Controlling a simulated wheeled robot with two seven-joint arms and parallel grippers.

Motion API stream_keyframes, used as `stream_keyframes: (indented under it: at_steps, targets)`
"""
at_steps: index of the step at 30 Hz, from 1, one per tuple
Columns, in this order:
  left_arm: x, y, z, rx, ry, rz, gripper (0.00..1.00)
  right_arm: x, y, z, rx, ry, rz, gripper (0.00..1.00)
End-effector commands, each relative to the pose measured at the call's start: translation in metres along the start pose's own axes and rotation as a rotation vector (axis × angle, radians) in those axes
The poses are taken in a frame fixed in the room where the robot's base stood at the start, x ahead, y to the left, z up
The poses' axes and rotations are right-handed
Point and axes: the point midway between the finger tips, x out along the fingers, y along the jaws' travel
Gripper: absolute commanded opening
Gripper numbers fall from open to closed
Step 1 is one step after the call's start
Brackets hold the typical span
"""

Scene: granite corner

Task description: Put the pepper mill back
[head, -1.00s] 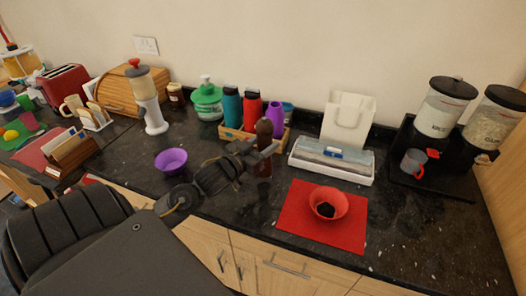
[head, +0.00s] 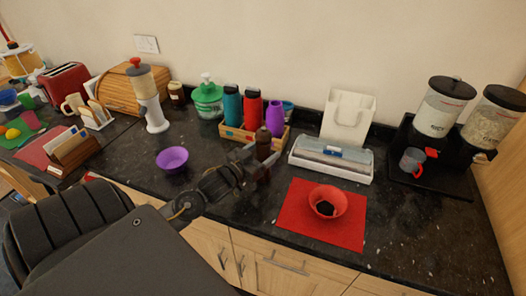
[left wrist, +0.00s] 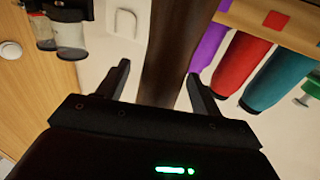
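The pepper mill (head: 263,143) is a dark brown, upright column in front of the wooden crate in the head view. Its lower part is largely hidden by my gripper, so its contact with the counter is hard to see. My left gripper (head: 257,163) is at the mill, with a finger on either side of it. In the left wrist view, the mill (left wrist: 168,50) passes between the two fingers of my left gripper (left wrist: 160,85), with visible gaps, so the gripper looks open around it. My right gripper is not in view.
The wooden crate (head: 236,134) with bottles stands just behind the mill. A purple bowl (head: 172,159) is to the left. A vacuum sealer (head: 331,160) and a red mat (head: 295,222) with a red bowl (head: 327,202) are to the right. Dark counter lies bare around the purple bowl.

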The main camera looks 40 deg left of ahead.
Motion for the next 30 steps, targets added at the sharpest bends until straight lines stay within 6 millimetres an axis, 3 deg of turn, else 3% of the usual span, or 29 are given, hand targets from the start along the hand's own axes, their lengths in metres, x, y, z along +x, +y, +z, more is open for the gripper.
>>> stream_keyframes:
  at_steps: [8, 10, 21, 30]
  targets:
    - [0.000, 0.000, -0.005, 0.001, 0.001, 0.001, 0.66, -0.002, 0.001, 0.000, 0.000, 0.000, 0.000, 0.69]
    - [-0.008, 0.000, 0.000, 0.000, -0.002, 0.000, 0.66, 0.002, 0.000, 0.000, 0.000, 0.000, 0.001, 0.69]
    - [-0.081, 0.000, 0.001, 0.000, -0.003, 0.001, 0.66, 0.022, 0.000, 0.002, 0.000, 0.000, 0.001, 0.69]
    - [-0.116, 0.000, -0.002, 0.000, 0.000, 0.000, 0.66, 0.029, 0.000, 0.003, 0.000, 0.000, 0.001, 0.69]
